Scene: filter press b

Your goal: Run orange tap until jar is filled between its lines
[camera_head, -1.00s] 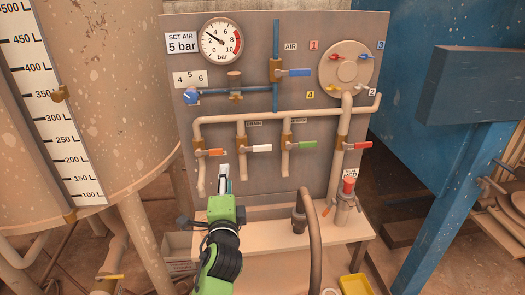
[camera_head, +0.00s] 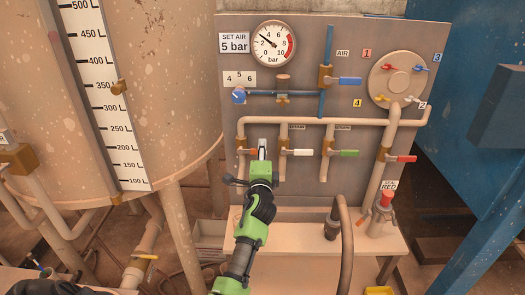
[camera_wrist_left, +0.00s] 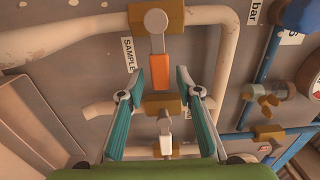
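The orange tap (camera_head: 247,151) sits at the left of the lower pipe row on the grey panel, partly hidden by my left gripper in the head view. In the left wrist view its orange handle (camera_wrist_left: 161,72) hangs below a brass valve body, beside a SAMPLE label (camera_wrist_left: 130,54). My left gripper (camera_wrist_left: 159,75) is open, its two teal fingers on either side of the handle with a gap visible on both sides. It also shows in the head view (camera_head: 262,148). I cannot make out the jar in either view. My right gripper is not in view.
A white-handled tap (camera_head: 297,152) and a green-handled tap (camera_head: 344,153) are right of the orange one. A red-handled tap (camera_head: 401,158) is further right. A beige ledge (camera_head: 290,237) runs below, with a curved hose (camera_head: 346,240). A large graduated tank (camera_head: 165,90) stands left.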

